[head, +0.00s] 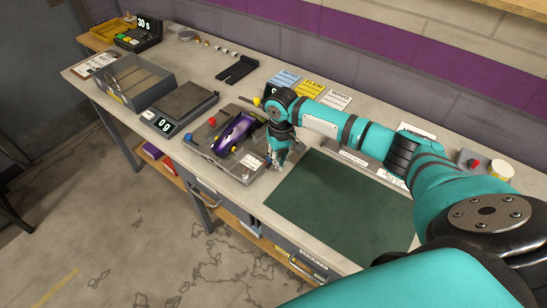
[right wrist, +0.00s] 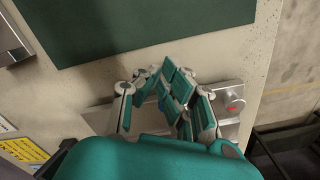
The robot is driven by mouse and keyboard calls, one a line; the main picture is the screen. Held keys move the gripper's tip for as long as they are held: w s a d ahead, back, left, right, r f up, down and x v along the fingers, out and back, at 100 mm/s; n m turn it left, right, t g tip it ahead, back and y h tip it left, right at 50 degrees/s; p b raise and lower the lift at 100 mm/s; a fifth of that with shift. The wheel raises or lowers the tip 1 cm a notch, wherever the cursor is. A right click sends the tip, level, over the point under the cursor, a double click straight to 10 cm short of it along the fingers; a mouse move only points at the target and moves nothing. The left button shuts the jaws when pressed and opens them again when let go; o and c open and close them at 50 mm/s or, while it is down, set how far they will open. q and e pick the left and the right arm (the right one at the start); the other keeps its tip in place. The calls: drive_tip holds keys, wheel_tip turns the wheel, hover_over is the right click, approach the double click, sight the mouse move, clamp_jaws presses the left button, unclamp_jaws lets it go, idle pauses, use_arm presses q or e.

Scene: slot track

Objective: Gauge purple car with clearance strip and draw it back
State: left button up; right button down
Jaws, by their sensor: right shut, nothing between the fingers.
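The purple car (head: 236,131) sits on a grey metal track plate (head: 205,140) on the bench, with yellow parts at its near end. My right gripper (head: 279,160) is shut and empty, pointing down at the right end of the plate, to the right of the car. In the right wrist view its closed fingers (right wrist: 174,88) are in front of the plate (right wrist: 228,90) and hide the car. A thin dark piece with a yellow knob (head: 257,101) lies behind the plate; I cannot tell whether it is the clearance strip. My left gripper is not in view.
A scale reading 0 g (head: 165,125) and a grey open bin (head: 128,90) stand to the left. A green mat (head: 335,205) lies clear to the right. Coloured cards (head: 310,88) and a black forked piece (head: 238,69) lie at the back.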

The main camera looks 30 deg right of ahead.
drive_tip(key=shift+w+a, duration=0.35)
drive_tip(key=shift+w, duration=0.45)
idle(0.4)
drive_tip(key=shift+r, duration=0.1)
idle(0.8)
drive_tip(key=shift+s+d+p, duration=0.1)
drive_tip(key=shift+s+p, duration=0.2)
drive_tip(key=shift+p, duration=0.15)
drive_tip(key=shift+s, duration=0.1)
wheel_tip(320, 180, up, 8)
drive_tip(key=p, duration=0.9)
idle(0.4)
idle(0.8)
